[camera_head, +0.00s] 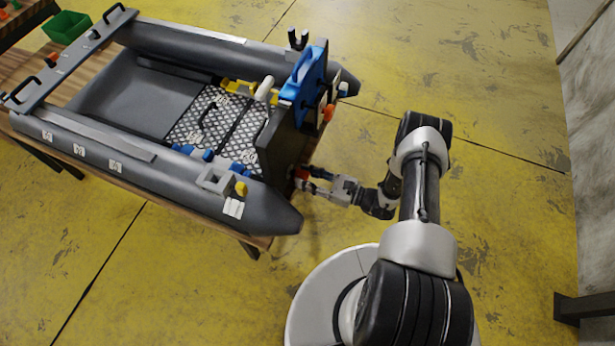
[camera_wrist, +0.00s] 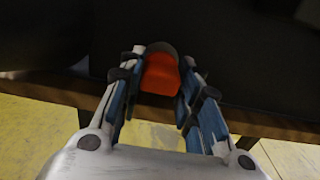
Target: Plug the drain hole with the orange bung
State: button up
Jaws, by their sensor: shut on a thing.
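My gripper (camera_head: 310,181) is at the outer face of the boat's dark transom (camera_head: 285,140), low and near the close tube. It is shut on a red-orange plug-like piece, seen as the orange bung (camera_wrist: 160,75) between the fingers in the wrist view. The bung's far end is against or very close to a dark rounded part on the black face. I cannot tell whether it is in a hole. The drain hole is not visible, hidden by the bung and fingers. The grey inflatable boat (camera_head: 150,170) rests on a wooden table.
A blue part (camera_head: 304,78) stands on the transom, with a second orange piece (camera_head: 328,113) below it. The wooden table edge (camera_wrist: 65,93) runs beneath the transom. A green bin (camera_head: 68,27) stands at the far left.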

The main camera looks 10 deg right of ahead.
jog(key=shift+x, duration=1.05)
jog(key=o, duration=1.1)
jog(key=v, duration=1.2)
jog(key=shift+r, duration=0.1)
